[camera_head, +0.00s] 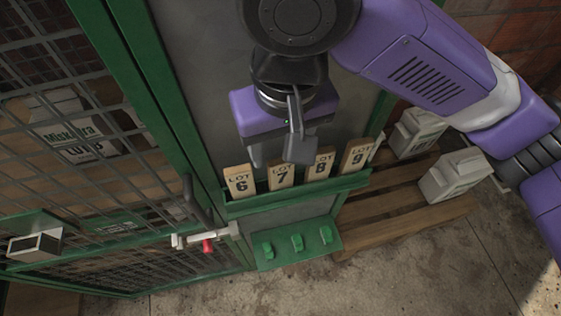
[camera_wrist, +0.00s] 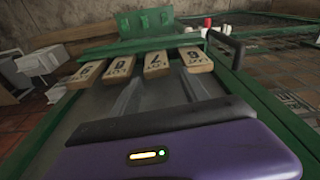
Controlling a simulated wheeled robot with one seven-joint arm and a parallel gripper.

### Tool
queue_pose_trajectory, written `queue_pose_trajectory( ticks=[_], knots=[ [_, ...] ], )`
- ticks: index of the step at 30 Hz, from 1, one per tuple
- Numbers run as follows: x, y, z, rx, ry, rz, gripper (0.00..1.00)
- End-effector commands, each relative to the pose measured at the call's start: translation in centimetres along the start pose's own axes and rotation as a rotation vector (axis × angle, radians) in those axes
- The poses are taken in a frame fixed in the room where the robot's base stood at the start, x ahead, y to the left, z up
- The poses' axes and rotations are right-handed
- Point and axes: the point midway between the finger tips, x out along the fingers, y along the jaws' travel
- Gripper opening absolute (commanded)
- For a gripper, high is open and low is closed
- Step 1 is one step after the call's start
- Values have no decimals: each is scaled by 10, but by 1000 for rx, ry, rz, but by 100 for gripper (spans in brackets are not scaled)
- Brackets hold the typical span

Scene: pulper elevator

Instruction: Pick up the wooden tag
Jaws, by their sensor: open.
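Several wooden tags stand in a row in a green rack on the front of a grey panel. In the head view they read LOT 6 (camera_head: 239,181), LOT 7 (camera_head: 281,176), LOT 8 (camera_head: 319,164) and LOT 9 (camera_head: 355,155), left to right. In the wrist view they appear upside down, with tag 6 (camera_wrist: 196,61) at the right and tag 9 (camera_wrist: 86,74) at the left. One finger partly covers tag 8's top edge in the head view. I cannot tell whether it touches.
The green rack (camera_head: 300,193) has a ledge with several green hooks (camera_head: 297,241) below. A green mesh door (camera_head: 70,150) with a latch and red knob (camera_head: 208,246) is at left. Pale jugs (camera_head: 453,175) stand on a wooden pallet (camera_head: 400,211) at right.

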Motion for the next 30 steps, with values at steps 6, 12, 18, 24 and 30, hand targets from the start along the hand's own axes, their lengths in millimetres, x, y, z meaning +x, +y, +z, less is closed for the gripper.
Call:
queue_pose_trajectory(
  ticks=[6, 12, 18, 24, 30],
  knots=[
    [19, 1, 1, 2, -5, 1, 53],
    [37, 2, 2, 3, -4, 0, 53],
    [63, 5, 4, 3, -3, 2, 53],
    [77, 4, 4, 1, -1, 3, 53],
    [78, 4, 4, 1, -1, 2, 53]
  ],
)
